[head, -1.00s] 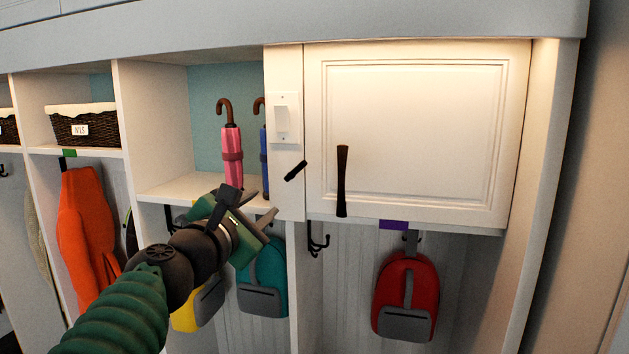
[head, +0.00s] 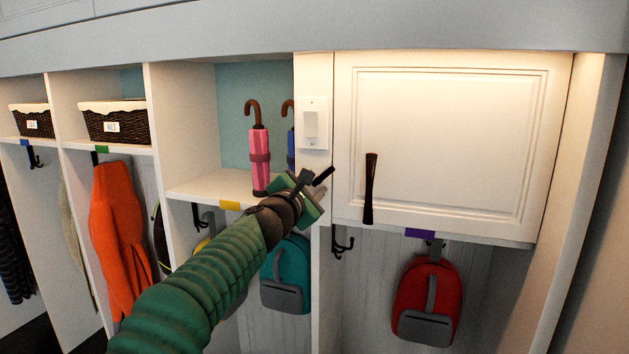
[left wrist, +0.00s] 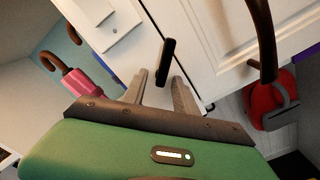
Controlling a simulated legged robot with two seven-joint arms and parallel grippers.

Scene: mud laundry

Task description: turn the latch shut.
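The latch (head: 324,176) is a short dark bar on the white post just left of the cabinet door (head: 455,140). It sits tilted, its upper end toward the right. In the left wrist view the latch (left wrist: 166,63) stands just beyond and between my fingertips. My left gripper (head: 312,187) is open and empty, close below and left of the latch; I cannot tell if it touches. In the left wrist view the gripper's (left wrist: 160,92) two fingers are spread. The door looks closed, with a long dark upright handle (head: 370,188). My right gripper is not in view.
A white switch plate (head: 312,123) is above the latch. A pink umbrella (head: 259,160) stands on the shelf to the left. Black hooks (head: 342,241), a teal backpack (head: 286,275) and a red backpack (head: 427,298) hang below. Open room lies before the door.

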